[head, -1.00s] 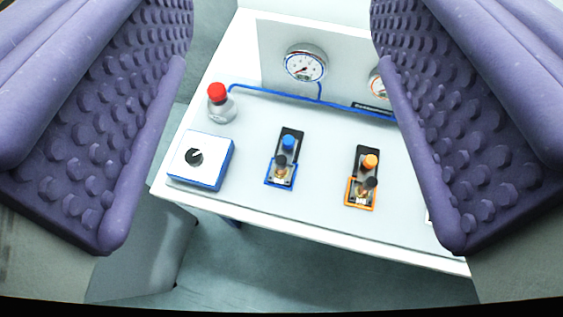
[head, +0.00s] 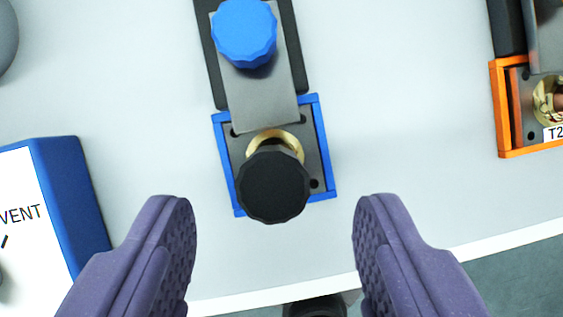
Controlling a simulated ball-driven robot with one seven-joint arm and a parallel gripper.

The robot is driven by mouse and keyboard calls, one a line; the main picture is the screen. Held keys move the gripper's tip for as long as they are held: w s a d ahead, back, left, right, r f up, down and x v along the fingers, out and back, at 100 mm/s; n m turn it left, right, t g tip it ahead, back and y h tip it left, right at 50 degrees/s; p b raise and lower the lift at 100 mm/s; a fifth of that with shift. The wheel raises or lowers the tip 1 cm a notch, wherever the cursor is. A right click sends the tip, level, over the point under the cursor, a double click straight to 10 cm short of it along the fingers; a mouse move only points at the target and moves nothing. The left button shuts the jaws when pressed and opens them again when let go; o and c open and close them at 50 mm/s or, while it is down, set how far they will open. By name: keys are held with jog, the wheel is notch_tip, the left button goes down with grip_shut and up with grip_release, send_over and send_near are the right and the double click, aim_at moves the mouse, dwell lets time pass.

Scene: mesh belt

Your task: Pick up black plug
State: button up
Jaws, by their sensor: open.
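The black plug (head: 273,187) has a round, ridged black cap. It sits over a brass ring (head: 276,139) on a grey plate inside a blue square frame (head: 328,168), in the middle of the head view. My gripper (head: 275,225) is open and empty, with one purple studded finger at the lower left and one at the lower right. The plug is between and a little beyond the fingertips in the picture, touching neither. The cap hides the plug's lower part.
A blue knob (head: 244,32) stands just behind the plug on the same fixture. A blue box marked VENT (head: 70,190) is at left. An orange-framed fixture (head: 506,110) is at right. The table's white front edge (head: 240,304) runs along the bottom.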

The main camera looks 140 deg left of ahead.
aim_at(274, 198)
jog(key=b+x, duration=0.1)
jog(key=x, duration=0.3)
jog(key=shift+w+d+f+b, duration=0.15)
jog(key=shift+w+d+b, duration=0.05)
jog(key=shift+w+b, duration=0.1)
jog(key=shift+s, duration=0.1)
grip_shut()
jog(key=shift+r, duration=0.2)
